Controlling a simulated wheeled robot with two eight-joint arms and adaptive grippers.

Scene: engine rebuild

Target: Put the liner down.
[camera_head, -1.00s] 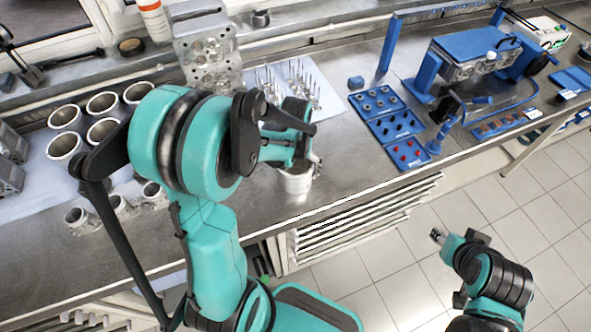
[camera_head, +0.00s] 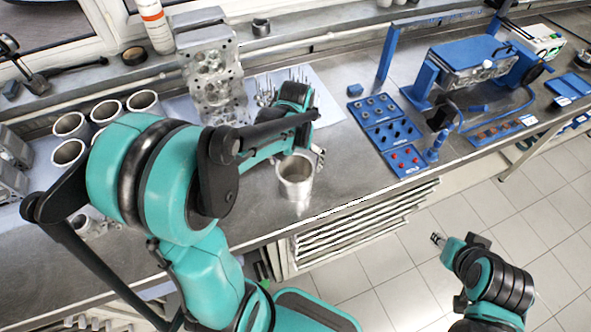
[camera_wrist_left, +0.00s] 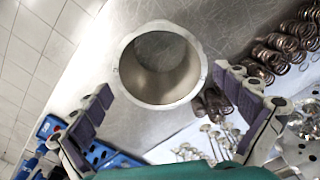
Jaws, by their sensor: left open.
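The liner (camera_head: 295,180), a silver metal cylinder open at the top, stands upright on the metal bench near its front edge. In the left wrist view the liner (camera_wrist_left: 160,66) shows its round rim from above, with the bench visible through its bore. My left gripper (camera_head: 318,155) is just behind and above the liner in the head view. In the left wrist view its two padded fingers (camera_wrist_left: 172,101) are spread wide, one on each side below the rim, apart from the liner. My right gripper (camera_head: 438,239) hangs over the floor, small and away from the bench; its jaw state is unclear.
Several other liners (camera_head: 108,110) stand at the left on a light mat. A cylinder head (camera_head: 212,75) stands behind my left arm, with valves (camera_head: 275,88) beside it. Blue parts trays (camera_head: 392,132) lie to the right. Bare bench surface lies right of the liner.

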